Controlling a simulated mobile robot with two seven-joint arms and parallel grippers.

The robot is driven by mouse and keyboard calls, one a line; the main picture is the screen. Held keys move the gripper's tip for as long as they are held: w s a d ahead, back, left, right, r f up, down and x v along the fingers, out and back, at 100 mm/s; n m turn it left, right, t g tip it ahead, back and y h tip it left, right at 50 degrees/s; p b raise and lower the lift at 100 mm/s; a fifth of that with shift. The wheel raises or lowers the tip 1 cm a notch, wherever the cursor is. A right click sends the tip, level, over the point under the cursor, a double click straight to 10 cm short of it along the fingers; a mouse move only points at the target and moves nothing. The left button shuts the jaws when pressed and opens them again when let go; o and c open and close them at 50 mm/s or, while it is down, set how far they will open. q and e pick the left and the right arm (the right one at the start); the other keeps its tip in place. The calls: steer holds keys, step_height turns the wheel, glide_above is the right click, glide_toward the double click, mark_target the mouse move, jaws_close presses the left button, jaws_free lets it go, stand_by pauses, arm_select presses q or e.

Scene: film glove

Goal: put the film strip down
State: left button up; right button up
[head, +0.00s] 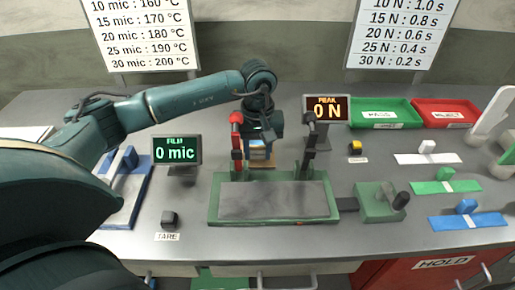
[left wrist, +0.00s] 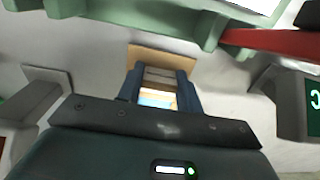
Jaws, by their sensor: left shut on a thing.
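The tan film strip (left wrist: 165,57) shows in the left wrist view between the two blue fingers of my left gripper (left wrist: 158,98). The gripper is shut on the strip's block-like grip. In the head view the left gripper (head: 259,146) points down behind the green machine, and a little of the tan strip (head: 262,161) shows below it. Part of the strip is hidden by the fingers and the machine. I cannot tell whether the strip touches the table. My right gripper is not in view.
The green machine (head: 225,208) with a red and a black upright stands in front. The film display (head: 177,150) reads 0 mic; the peak display (head: 326,107) reads 0 N. White (head: 428,159), green (head: 445,187) and blue (head: 467,221) strips lie right. Green (head: 385,112) and red (head: 447,113) trays stand behind.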

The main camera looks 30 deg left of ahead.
arm_select(q)
steer(key=shift+f, duration=0.2)
steer(key=o, duration=1)
steer(key=shift+r, duration=0.1)
steer(key=shift+r, duration=0.1)
